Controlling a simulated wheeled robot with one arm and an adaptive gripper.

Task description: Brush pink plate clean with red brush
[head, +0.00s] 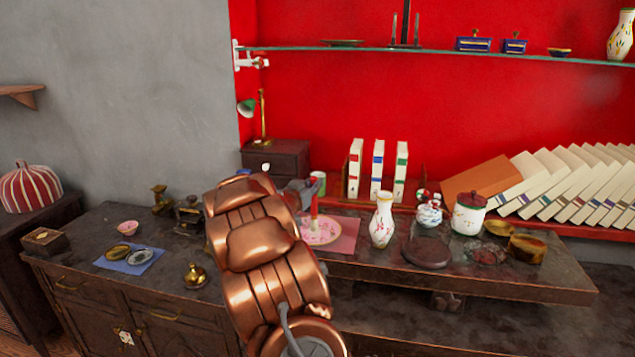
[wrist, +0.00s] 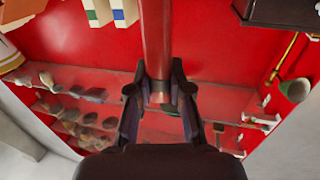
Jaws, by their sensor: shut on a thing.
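The red brush (head: 314,206) is upright over the pink plate (head: 326,234), its lower end at or just above the plate. I cannot tell whether they touch. The plate lies on a pink mat (head: 347,239) on the dark counter, its left part hidden behind my copper-coloured arm. My gripper (head: 305,190) is at the brush's upper part, mostly behind the arm. In the wrist view my gripper (wrist: 160,95) has its two dark fingers shut on the brush's red handle (wrist: 156,45). The plate is not in that view.
A white vase (head: 382,220) stands just right of the mat, with a dark round plate (head: 427,252) and lidded jars beyond. A gold-coloured pot (head: 195,275) is left of my arm.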

